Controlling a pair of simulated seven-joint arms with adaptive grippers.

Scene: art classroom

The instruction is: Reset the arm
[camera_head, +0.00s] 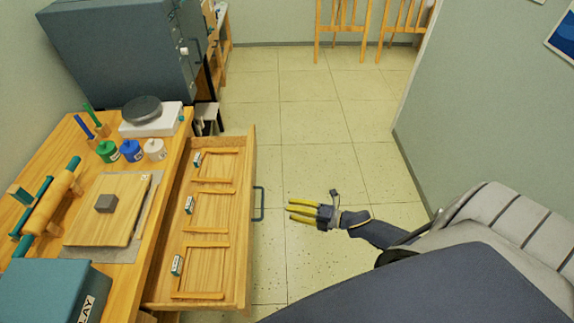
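My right gripper (291,210) has yellow fingers and a dark wrist. It is at the middle right, over the floor, and its fingers point left towards the open drawer's handle (259,204). The fingers are spread apart with nothing between them, and they are apart from the drawer. My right arm reaches in from the lower right. My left gripper is not in view.
The wooden drawer (246,255) is pulled out and holds several labelled wooden frames. The wooden table (130,275) carries a board (122,226) with a grey block, paint bottles, a scale and a teal box (45,290). Tiled floor is free ahead; a wall stands right.

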